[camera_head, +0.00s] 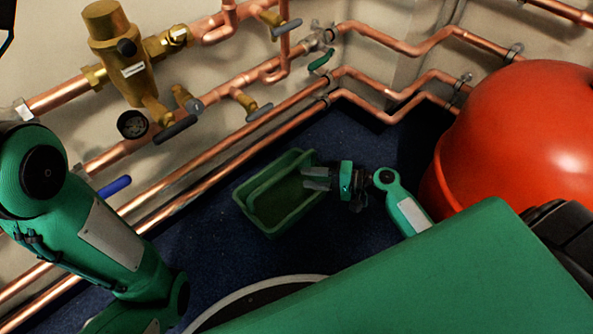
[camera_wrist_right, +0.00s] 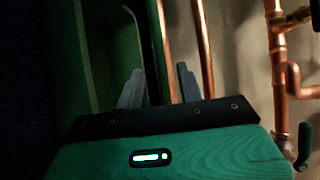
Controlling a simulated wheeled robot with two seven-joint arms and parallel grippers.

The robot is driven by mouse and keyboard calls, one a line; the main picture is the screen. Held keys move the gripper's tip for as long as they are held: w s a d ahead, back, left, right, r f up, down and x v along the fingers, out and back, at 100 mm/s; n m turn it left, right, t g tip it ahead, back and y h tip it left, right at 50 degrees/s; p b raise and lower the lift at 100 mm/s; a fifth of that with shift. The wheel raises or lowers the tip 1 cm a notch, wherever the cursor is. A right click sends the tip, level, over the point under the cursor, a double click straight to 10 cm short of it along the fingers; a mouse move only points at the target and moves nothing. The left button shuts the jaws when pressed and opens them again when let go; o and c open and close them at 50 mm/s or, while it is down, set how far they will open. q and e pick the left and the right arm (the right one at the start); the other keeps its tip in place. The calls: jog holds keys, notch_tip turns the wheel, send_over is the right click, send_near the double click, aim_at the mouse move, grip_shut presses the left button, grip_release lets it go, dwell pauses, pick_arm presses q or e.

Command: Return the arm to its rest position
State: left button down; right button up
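My right arm reaches down at the centre right of the head view. Its gripper (camera_head: 314,178) is at the right rim of a green crate (camera_head: 250,212). I cannot tell whether the fingers touch the crate. My left arm shows at the left of the head view, but its gripper is outside the picture.
Copper pipes (camera_head: 225,148) with brass valves (camera_head: 122,60), a gauge (camera_head: 132,125) and coloured lever handles run along the wall. A large red rounded vessel (camera_head: 525,130) stands right of my right arm. Dark blue floor (camera_head: 345,140) around the crate looks clear.

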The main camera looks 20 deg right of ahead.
jog(key=shift+s+d, duration=0.25)
jog(key=shift+d, duration=0.1)
